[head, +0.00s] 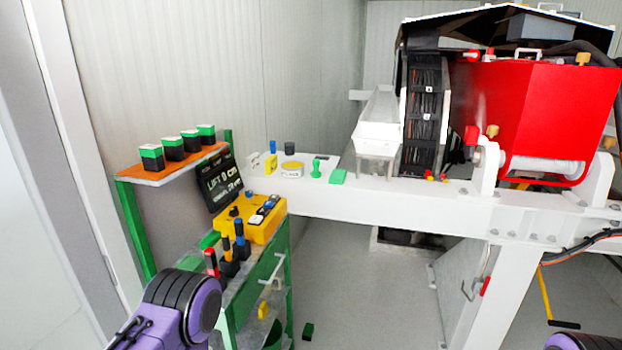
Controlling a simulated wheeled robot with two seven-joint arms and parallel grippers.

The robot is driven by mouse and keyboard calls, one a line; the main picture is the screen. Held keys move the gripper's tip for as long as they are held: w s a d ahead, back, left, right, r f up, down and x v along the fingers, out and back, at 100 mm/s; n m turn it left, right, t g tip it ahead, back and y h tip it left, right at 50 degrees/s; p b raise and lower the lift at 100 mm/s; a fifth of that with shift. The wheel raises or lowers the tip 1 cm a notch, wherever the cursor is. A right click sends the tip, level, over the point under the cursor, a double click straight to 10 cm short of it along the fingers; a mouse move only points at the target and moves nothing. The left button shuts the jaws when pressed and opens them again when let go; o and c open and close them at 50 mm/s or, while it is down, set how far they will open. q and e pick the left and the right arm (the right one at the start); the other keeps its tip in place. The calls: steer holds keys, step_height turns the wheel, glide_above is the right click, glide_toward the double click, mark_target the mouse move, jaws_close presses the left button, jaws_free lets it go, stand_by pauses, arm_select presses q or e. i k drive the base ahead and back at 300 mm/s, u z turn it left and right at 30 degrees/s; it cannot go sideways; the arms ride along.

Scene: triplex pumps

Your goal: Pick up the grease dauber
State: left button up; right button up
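I cannot tell for certain which thing is the grease dauber. A small green piece with a knobbed top (316,169) stands upright on the white beam, just right of a round yellow-rimmed tin (292,169). Several handled tools stand upright in black holders on the green cart, among them a red-handled one (211,263) and a blue and yellow one (239,232). My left arm shows as a purple link at the lower left, in front of the cart, and a bit of my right arm shows at the lower right edge. Neither gripper's fingers show.
The green cart (278,285) carries a yellow box (250,216) and a black sign (224,185). The white beam (400,207) crosses behind; a red machine (540,115) stands at right. Grey floor (365,300) is mostly clear.

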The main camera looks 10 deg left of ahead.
mark_target(316, 173)
steer(key=z, duration=0.45)
steer(key=i, duration=1.65)
steer(key=u, duration=0.45)
